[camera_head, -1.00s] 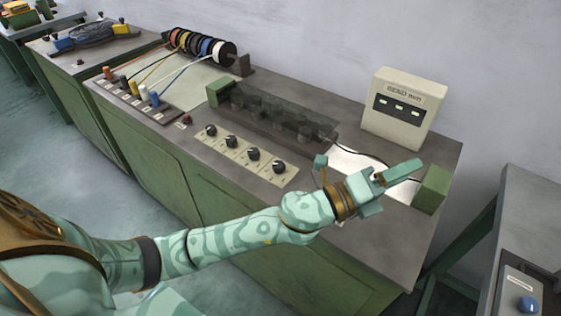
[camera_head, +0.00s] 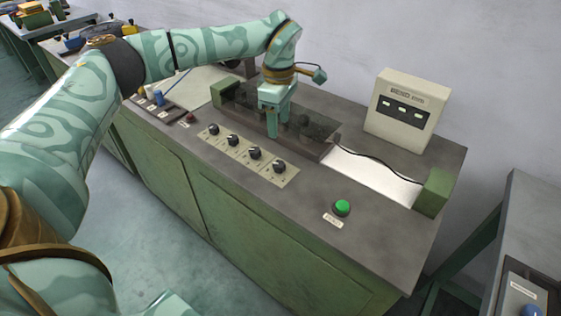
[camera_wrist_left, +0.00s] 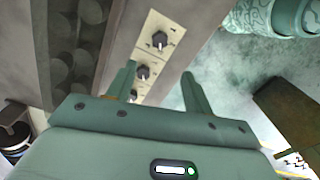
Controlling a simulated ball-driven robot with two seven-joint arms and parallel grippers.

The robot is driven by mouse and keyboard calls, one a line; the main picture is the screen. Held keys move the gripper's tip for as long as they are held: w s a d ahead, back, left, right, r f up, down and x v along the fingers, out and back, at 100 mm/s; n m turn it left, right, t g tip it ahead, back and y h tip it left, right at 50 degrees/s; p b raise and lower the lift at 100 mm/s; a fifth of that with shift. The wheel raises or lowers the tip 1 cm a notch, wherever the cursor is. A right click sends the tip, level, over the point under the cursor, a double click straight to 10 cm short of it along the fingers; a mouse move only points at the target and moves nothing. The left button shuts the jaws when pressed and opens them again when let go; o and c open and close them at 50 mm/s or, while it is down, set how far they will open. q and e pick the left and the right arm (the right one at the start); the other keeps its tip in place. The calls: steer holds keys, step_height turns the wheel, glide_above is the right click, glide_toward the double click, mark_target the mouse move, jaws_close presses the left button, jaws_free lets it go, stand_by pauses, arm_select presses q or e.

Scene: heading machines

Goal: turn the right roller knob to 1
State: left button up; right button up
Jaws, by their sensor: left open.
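A pale panel (camera_head: 243,151) on the green bench carries a row of several black knobs. The rightmost knob (camera_head: 280,167) sits at the panel's right end; its pointer setting is too small to read. My left gripper (camera_head: 278,133) points down above the dark roller unit, behind the knob row and apart from it. In the left wrist view, my open, empty left gripper (camera_wrist_left: 158,70) has knobs between and beyond its fingers. One black knob (camera_wrist_left: 160,40) shows clearly there; which one it is I cannot tell. My right gripper is not in view.
The dark-covered roller unit (camera_head: 318,127) lies behind the knobs. A white display box (camera_head: 405,108) stands at the back right. A green button (camera_head: 342,207) is at the front right. Bare bench top (camera_head: 385,235) lies right of the button.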

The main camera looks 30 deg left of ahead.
mark_target(280, 163)
arm_select(q)
step_height(280, 163, down, 12)
steer(key=b, duration=0.3)
steer(key=shift+f, duration=0.2)
steer(key=shift+f+b, duration=0.4)
steer(key=shift+f, duration=0.25)
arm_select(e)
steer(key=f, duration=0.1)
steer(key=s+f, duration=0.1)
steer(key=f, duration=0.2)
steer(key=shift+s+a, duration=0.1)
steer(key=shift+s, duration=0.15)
arm_select(q)
steer(key=shift+c, duration=1)
steer(key=c, duration=0.8)
